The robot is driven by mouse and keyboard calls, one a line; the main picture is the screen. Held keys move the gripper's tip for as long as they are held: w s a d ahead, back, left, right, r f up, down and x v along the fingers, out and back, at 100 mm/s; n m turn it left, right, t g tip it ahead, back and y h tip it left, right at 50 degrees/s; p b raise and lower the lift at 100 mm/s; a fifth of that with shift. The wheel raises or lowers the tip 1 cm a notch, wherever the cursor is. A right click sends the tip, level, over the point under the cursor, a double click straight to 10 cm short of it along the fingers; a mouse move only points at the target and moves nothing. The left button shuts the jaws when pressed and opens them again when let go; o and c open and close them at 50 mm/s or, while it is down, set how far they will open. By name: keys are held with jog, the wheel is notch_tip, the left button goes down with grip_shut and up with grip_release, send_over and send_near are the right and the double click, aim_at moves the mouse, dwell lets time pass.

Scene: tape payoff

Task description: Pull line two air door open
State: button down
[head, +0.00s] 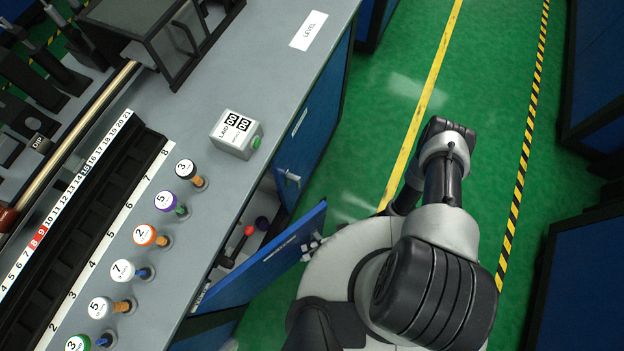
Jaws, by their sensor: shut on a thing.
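A blue cabinet door (268,263) under the grey bench stands swung out from the bench front, partly open. A small light-coloured handle (312,244) shows near its outer end, close beside the grey body of my arm. I cannot read the door's small label, so I cannot tell if it is the line two air door. My gripper cannot be made out; the end of my arm is hidden behind its own links. Any contact between gripper and handle is hidden.
Another blue door (299,148) with a T-shaped handle (288,177) is shut beyond. Numbered spools and a LAID counter box (236,134) stand on the bench (262,75). The green aisle floor (480,100) is clear.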

jog(key=c, duration=1.6)
grip_release()
jog(key=v, duration=1.2)
jog(key=shift+w, duration=0.1)
